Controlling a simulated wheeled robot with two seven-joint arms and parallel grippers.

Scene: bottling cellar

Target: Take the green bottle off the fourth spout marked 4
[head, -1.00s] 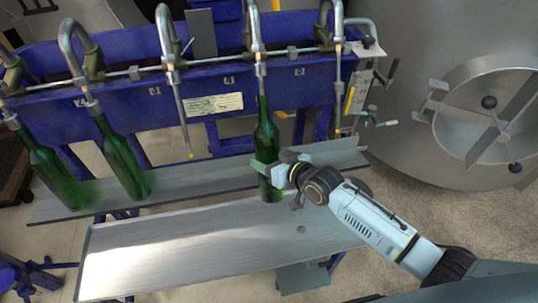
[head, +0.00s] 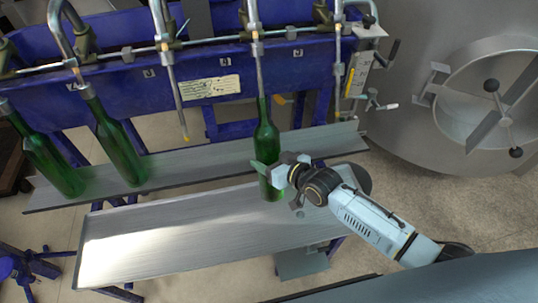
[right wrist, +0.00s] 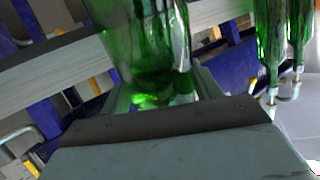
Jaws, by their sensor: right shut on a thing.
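The green bottle (head: 266,145) hangs below the fourth spout (head: 259,68), beside the mark 4 (head: 224,62). The spout's thin tube runs down into the bottle's mouth; its tip is hidden. My right gripper (head: 269,171) is shut on the bottle's body, which is nearly upright. In the head view the bottle's lower part overlaps the front edge of the bottle shelf and the tray. The right wrist view shows the green glass (right wrist: 152,55) close up between the fingers. My left gripper is not in view.
Two other green bottles (head: 120,150) (head: 52,162) stand under spouts at left. The third spout (head: 176,95) and fifth spout (head: 338,85) are bare. The narrow shelf (head: 205,163) has free room. A wide, empty metal tray (head: 170,235) lies in front. A steel tank (head: 430,150) stands at right.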

